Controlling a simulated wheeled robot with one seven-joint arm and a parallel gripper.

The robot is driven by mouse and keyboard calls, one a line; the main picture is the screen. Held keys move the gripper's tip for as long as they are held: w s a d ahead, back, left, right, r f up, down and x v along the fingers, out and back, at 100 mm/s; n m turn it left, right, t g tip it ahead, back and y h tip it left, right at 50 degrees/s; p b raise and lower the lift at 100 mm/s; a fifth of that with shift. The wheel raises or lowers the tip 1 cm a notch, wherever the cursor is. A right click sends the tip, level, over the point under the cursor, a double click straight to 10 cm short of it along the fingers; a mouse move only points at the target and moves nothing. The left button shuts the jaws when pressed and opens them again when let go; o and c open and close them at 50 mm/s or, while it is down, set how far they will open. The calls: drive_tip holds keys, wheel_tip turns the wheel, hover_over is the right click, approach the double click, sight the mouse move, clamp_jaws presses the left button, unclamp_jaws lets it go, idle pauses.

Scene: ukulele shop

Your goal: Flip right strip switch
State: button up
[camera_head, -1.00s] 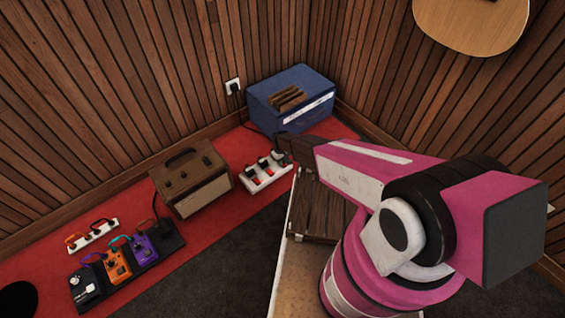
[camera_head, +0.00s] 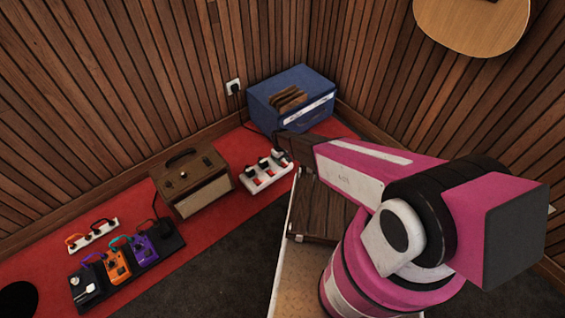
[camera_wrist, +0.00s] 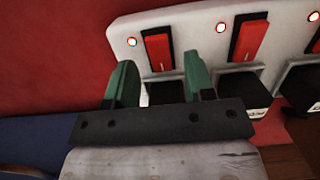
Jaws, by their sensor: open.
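The right strip (camera_head: 250,187) is a white power strip with red switches and dark plugs, on the red carpet beside the amplifier. In the wrist view the white strip (camera_wrist: 190,30) fills the upper part, with a small round light by each red switch. My gripper (camera_wrist: 160,80) is open, its two green fingers pointing at the strip. The left red switch (camera_wrist: 158,52) shows between the fingertips, and nothing is held. A second red switch (camera_wrist: 248,40) lies right of the right finger. A third switch is cut off at the right edge. Whether the fingers touch the strip cannot be told.
A brown amplifier (camera_head: 190,182) stands left of the strip, and a blue box (camera_head: 310,115) behind it. A second white strip (camera_head: 92,235) and a pedal board (camera_head: 165,245) lie far left. A wooden case (camera_head: 320,208) is close under my arm.

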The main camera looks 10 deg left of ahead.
wheel_tip(320, 180, up, 9)
drive_tip(key=w+a, duration=0.1)
drive_tip(key=shift+r, duration=0.1)
idle(0.5)
drive_tip(key=s+d+r+m, duration=0.2)
drive_tip(key=d+r+m, duration=0.2)
drive_tip(key=d+r, duration=1.6)
drive_tip(key=s+d+r+m, duration=0.3)
drive_tip(key=s+d+r, duration=0.2)
drive_tip(key=d+r, duration=0.3)
drive_tip(key=s+d+r+m+t+y, duration=0.1)
drive_tip(key=s+d+r+m, duration=0.1)
drive_tip(key=s+d+r, duration=0.3)
drive_tip(key=d+r, duration=0.4)
drive_tip(key=r, duration=0.1)
drive_tip(key=shift+d+r+m, duration=0.15)
drive_tip(key=shift+r+m, duration=0.1)
drive_tip(key=shift+m, duration=0.15)
